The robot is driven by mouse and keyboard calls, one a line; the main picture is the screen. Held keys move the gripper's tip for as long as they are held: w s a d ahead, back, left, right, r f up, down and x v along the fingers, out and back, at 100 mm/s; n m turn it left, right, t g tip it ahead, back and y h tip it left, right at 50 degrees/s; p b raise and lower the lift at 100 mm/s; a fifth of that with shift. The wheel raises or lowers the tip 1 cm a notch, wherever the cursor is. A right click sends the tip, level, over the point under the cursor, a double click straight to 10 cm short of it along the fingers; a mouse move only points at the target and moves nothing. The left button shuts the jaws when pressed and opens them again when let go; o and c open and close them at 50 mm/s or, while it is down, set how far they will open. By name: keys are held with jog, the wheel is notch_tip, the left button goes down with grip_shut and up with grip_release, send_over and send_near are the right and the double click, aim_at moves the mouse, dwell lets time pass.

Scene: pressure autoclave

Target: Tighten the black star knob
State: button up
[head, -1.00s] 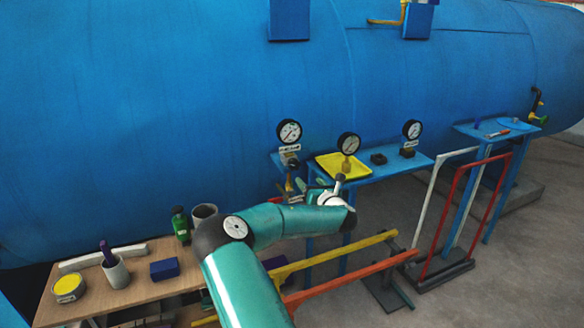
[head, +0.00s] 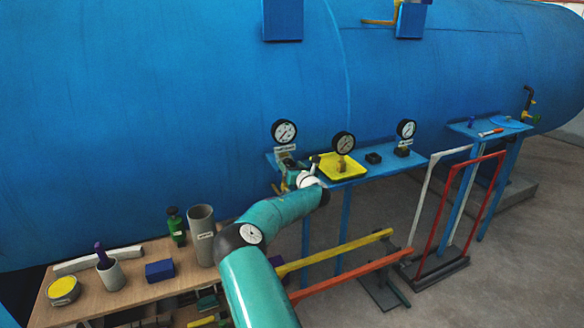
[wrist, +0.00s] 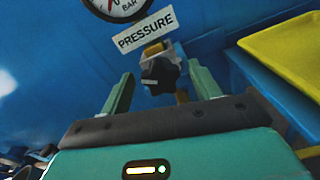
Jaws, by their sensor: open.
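The black star knob (wrist: 160,76) shows in the wrist view on a small fitting under the pressure gauge (wrist: 118,4) and its "PRESSURE" label (wrist: 146,30). My gripper (wrist: 160,84) is open, its two green fingers apart, with the knob seen between the fingertips. I cannot tell whether either finger touches it. In the head view my gripper (head: 291,178) is at the left end of the blue shelf, below the left gauge (head: 284,132); my arm hides the knob there.
A yellow tray (head: 336,170) lies on the blue shelf (head: 384,164) right of my gripper, with another gauge (head: 343,144) beside it. The blue tank (head: 170,110) stands close behind. A wooden bench (head: 130,275) holds a grey cylinder (head: 201,240) and green bottle (head: 177,228).

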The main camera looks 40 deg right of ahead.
jog(key=c, duration=1)
jog(key=shift+o, duration=0.2)
